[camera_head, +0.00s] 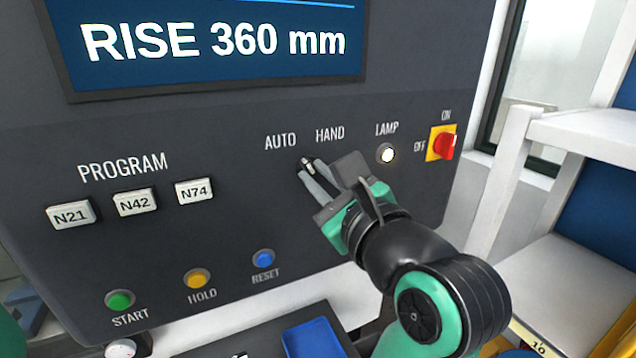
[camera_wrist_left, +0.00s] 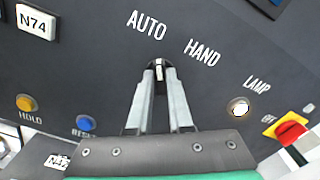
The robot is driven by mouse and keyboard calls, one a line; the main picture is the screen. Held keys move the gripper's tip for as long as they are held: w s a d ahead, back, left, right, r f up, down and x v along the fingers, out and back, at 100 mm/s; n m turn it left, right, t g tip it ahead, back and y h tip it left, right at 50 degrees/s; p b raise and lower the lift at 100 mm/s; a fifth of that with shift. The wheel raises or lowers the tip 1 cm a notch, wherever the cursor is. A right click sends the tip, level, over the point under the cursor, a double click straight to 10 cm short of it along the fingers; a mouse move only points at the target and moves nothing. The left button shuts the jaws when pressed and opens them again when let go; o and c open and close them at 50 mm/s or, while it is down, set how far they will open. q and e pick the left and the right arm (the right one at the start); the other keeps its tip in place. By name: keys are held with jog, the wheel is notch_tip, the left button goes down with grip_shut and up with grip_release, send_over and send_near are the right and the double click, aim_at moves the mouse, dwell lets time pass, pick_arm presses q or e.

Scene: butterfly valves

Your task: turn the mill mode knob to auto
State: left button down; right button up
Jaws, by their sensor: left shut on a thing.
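The mill mode knob (camera_head: 306,161) is a small black knob with a pale mark, below the AUTO and HAND labels on the dark panel. It also shows in the left wrist view (camera_wrist_left: 157,64). My left gripper (camera_head: 309,170) is shut on it, one grey finger on each side, as the left wrist view (camera_wrist_left: 159,73) also shows. The fingers hide part of the knob. I cannot tell for sure which label its mark points to. My right gripper is not in view.
Right of the knob are a lit lamp button (camera_head: 386,153) and a red ON/OFF switch (camera_head: 443,144) on a yellow plate. Program keys (camera_head: 134,202) and the START (camera_head: 119,299), HOLD (camera_head: 196,279) and RESET (camera_head: 263,258) buttons are to the left. A blue tray (camera_head: 313,340) lies below.

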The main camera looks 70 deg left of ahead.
pick_arm(q)
jog(key=shift+r, duration=0.1)
dwell(0.3)
jog(key=c, duration=0.8)
grip_release()
jog(key=d, duration=0.7)
jog(key=w+d, duration=0.1)
jog(key=d, duration=0.3)
jog(key=shift+d+b, duration=0.3)
jog(key=shift+b, duration=0.05)
